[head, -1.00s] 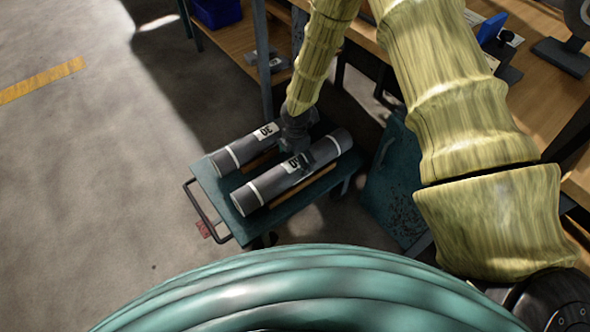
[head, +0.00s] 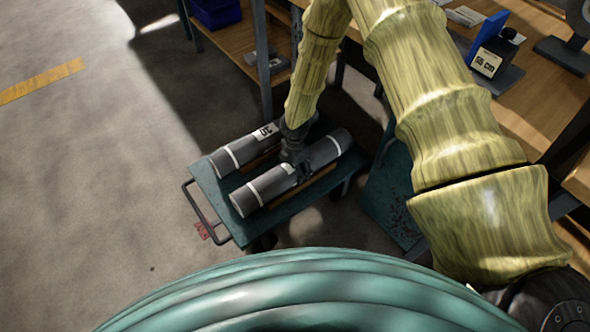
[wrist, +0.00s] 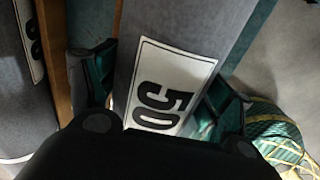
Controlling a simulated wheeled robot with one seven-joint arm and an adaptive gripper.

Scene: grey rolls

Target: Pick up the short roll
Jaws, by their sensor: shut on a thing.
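Two grey rolls with white end bands lie side by side on a teal cart. The far roll (head: 236,152), labelled 30, looks the shorter. The near roll (head: 265,188) looks longer, and its label reads 50 in the wrist view (wrist: 190,25). My gripper (head: 299,163) is at the near roll, around its middle. In the wrist view its teal fingers (wrist: 155,95) are on both sides of the 50 roll, shut on it. I cannot tell whether this roll is clear of its wooden support. The far roll is apart from the gripper and partly hidden by my arm.
The teal cart (head: 206,180) has a dark handle (head: 200,212) at its left. A wooden workbench with shelves stands behind, holding a blue bin (head: 215,12). Open floor lies to the left.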

